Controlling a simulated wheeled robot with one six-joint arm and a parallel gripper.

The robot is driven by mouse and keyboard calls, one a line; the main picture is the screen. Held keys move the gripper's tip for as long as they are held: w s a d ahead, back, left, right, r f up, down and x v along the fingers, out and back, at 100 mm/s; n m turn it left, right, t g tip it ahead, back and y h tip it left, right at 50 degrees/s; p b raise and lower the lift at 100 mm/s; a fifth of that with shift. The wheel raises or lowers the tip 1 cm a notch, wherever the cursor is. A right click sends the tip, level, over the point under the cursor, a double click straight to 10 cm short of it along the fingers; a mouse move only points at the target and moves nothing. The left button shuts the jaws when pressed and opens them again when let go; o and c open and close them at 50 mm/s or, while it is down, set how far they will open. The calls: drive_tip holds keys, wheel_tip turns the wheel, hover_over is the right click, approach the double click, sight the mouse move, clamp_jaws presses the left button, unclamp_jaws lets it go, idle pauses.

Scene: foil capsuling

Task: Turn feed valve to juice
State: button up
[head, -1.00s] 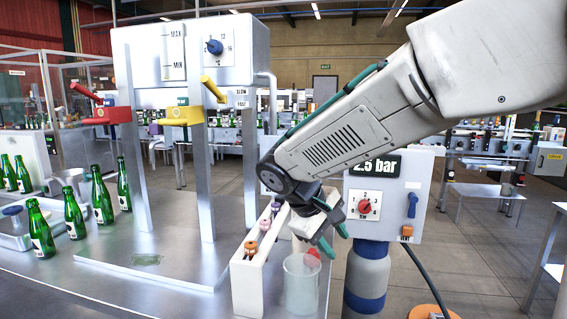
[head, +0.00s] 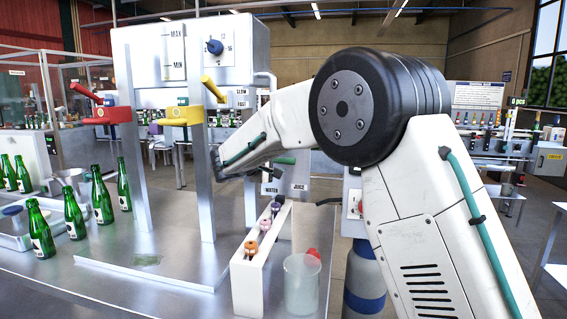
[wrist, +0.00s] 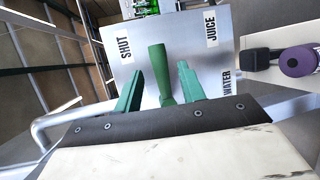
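The green valve handle (wrist: 160,72) stands in front of a grey plate (wrist: 200,50) in the wrist view. The plate carries a SHUT label (wrist: 125,48), a JUICE label (wrist: 211,29) and a WATER label (wrist: 227,82). My gripper (wrist: 155,85) is open, with one green finger on each side of the handle. Gaps show between the handle and the fingers. Which label the handle points to is unclear. In the head view the plate (head: 284,187) shows its WATER and JUICE labels, partly hidden by my arm.
A narrow white rack (head: 248,275) with several coloured pieces and a clear cylinder (head: 302,285) stand below the plate. Green bottles (head: 74,215) stand at left, beside the red (head: 105,115) and yellow (head: 183,116) fixtures. A purple-topped piece (wrist: 297,61) shows at right in the wrist view.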

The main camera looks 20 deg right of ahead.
drive_tip(key=shift+x, duration=1.4)
clamp_jaws()
drive_tip(key=shift+a, duration=0.1)
